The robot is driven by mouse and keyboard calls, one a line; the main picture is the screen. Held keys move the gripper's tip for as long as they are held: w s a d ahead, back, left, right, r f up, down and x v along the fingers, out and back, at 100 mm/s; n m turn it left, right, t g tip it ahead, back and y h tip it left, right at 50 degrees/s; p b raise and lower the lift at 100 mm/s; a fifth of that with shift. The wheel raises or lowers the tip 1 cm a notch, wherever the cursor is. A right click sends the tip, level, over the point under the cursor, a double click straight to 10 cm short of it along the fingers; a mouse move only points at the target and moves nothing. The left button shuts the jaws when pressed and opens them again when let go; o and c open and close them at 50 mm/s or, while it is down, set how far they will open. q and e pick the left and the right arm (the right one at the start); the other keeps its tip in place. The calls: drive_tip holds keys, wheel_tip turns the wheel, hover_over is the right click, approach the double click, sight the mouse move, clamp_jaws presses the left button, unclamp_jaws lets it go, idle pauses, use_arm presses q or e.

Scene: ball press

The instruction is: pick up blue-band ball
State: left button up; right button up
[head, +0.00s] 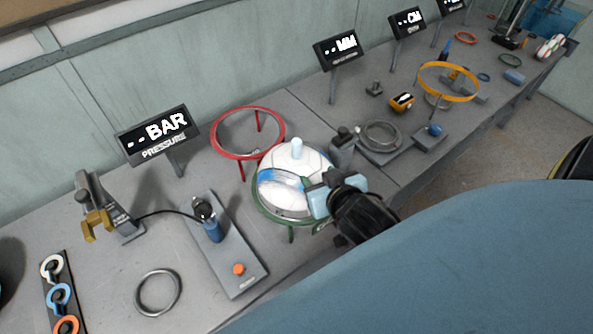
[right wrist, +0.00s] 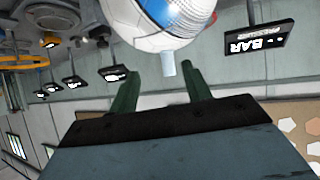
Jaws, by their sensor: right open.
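The blue-band ball (head: 283,196) is white with a blue band and sits in a green ring stand (head: 266,215) near the table's front edge. A pale blue peg (head: 297,148) sticks up from its top. My right gripper (head: 306,184) is at the ball's right side in the head view, its fingers overlapping the ball. In the right wrist view the ball (right wrist: 165,22) is at the top edge, and the peg (right wrist: 168,64) appears between the two open green fingers. I cannot tell whether they touch the ball. My left gripper is not in view.
An empty red ring stand (head: 250,153) is behind the ball. A loose metal ring (head: 158,312) lies at front left.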

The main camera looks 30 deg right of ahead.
sight(294, 142)
drive_tip(key=w, duration=0.2)
drive_tip(key=w+t, duration=0.1)
drive_tip(key=w, duration=0.2)
drive_tip(key=w+d+t, duration=0.1)
drive_tip(key=w, duration=0.2)
drive_tip(key=shift+w+d+f, duration=0.1)
drive_tip(key=shift+f, duration=0.05)
drive_tip(key=shift+p+x, duration=0.45)
drive_tip(key=shift+x, duration=2.75)
drive_tip(key=shift+f, duration=0.1)
clamp_jaws()
